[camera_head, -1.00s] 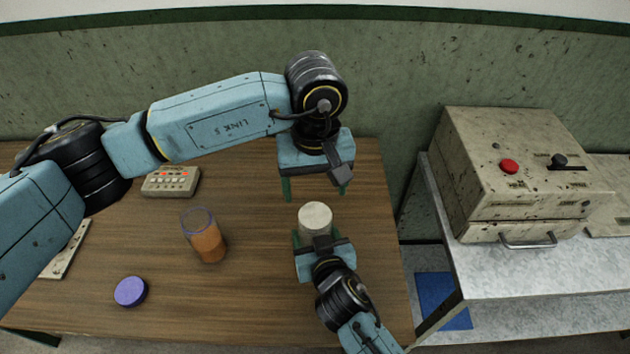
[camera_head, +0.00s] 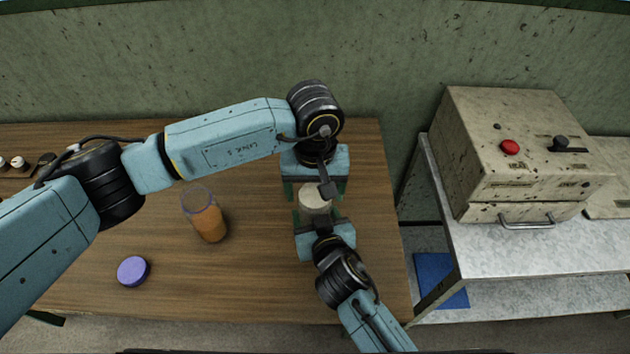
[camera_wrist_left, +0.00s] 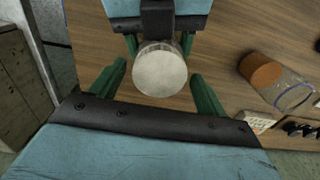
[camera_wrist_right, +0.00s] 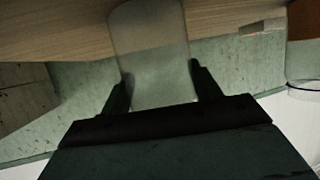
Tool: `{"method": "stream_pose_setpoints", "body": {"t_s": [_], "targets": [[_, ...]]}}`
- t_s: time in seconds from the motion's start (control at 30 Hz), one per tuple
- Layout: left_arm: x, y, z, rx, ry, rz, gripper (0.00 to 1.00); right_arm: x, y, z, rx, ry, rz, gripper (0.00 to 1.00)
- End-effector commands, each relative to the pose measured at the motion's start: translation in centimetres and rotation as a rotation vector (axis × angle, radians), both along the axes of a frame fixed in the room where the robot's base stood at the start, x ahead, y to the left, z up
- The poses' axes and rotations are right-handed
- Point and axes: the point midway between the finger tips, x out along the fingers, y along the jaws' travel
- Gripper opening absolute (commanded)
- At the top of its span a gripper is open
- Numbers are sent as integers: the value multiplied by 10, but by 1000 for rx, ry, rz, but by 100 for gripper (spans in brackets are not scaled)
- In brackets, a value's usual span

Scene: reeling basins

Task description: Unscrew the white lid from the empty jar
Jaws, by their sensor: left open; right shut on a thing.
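The empty jar with the white lid (camera_head: 314,197) stands near the right side of the table. Its lid (camera_wrist_left: 160,68) faces my left wrist camera, and the clear jar body (camera_wrist_right: 152,60) shows in the right wrist view. My right gripper (camera_wrist_right: 163,88) is shut on the jar body from the near side. My left gripper (camera_head: 315,194) is open, pointing down over the lid. In the left wrist view its two green fingers (camera_wrist_left: 158,88) stand on either side of the lid, with gaps between them and it.
A jar with orange contents (camera_head: 208,222) stands to the left, and a purple lid (camera_head: 133,271) lies near the table's front left. A beige machine (camera_head: 520,165) sits on a metal bench at right. The table's middle front is clear.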

Motion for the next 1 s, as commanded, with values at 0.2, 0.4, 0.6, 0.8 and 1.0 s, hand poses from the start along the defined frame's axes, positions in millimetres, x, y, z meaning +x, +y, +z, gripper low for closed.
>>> {"method": "stream_pose_setpoints", "body": {"t_s": [0.2,0.4,0.6,0.8,1.0], "targets": [[0,0,0,0,0,-1,72,0,0,0,0,1,0,0],[0,0,0,-1,0,-1,45,0,0,0,0,1,0,0],[0,0,0,-1,0,3,29,0,0,0,0,1,0,0],[0,0,1,0,0,182,29,0,0,0,0,1,0,0],[0,0,1,-1,2,550,29,0,0,0,0,1,0,0]]}}
